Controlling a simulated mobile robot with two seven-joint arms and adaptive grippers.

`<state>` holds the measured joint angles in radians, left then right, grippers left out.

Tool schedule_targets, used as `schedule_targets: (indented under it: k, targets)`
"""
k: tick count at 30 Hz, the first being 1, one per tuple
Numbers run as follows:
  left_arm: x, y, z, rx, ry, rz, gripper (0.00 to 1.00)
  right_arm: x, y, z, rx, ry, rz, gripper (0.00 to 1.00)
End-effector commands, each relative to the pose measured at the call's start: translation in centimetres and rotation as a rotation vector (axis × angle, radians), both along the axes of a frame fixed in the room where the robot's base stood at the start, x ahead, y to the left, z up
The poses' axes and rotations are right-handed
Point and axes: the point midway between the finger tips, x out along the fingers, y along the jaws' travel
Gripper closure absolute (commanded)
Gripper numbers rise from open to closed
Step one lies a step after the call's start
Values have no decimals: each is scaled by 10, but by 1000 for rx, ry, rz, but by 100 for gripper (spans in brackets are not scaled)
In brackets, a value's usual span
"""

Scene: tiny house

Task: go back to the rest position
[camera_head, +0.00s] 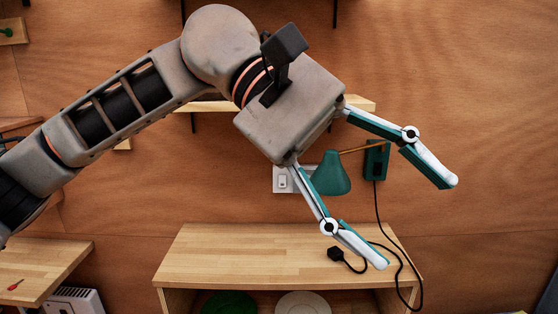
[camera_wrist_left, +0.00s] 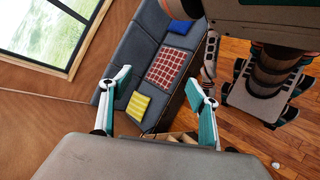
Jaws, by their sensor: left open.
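My left gripper (camera_head: 415,222) is open and empty in the head view, its arm coming in from the left. Its two white and green fingers are spread wide and point down to the right, in front of the wooden wall and above the right part of the wooden cabinet top. Both fingers also show in the left wrist view (camera_wrist_left: 160,95), spread apart with nothing between them. My right gripper cannot be made out in either view.
A wooden cabinet (camera_head: 255,262) stands below the gripper. A green wall lamp (camera_head: 332,175) and its black cord are behind the fingers. A wooden shelf (camera_head: 350,104) is behind the wrist. A wooden worktop (camera_head: 40,262) is at lower left. The wrist view shows a grey sofa (camera_wrist_left: 145,70).

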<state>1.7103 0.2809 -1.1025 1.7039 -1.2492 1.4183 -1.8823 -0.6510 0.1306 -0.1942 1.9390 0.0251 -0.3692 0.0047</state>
Motion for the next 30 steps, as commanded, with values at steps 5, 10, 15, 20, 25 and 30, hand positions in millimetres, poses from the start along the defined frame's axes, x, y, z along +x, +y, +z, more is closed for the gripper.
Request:
schedule_targets:
  k: [5, 10, 15, 20, 25, 30]
  targets:
    - [0, -14, 1, -141, 376, 54, 39, 0, 0, 0, 1, 0, 1, 100]
    - [17, -16, 9, -257, 746, 117, 39, 0, 0, 0, 0, 0, 1, 100]
    - [52, -6, 8, -358, 1136, 180, 39, 0, 0, 0, 0, 0, 1, 100]
    - [97, 13, -7, -443, 1516, 237, 39, 0, 0, 0, 0, -1, 2, 100]
    - [150, 43, -47, -529, 1929, 290, 39, 0, 0, 0, 0, -1, 2, 100]
    - [198, 82, -115, -620, 2347, 329, 39, 0, 0, 0, 0, -1, 2, 100]
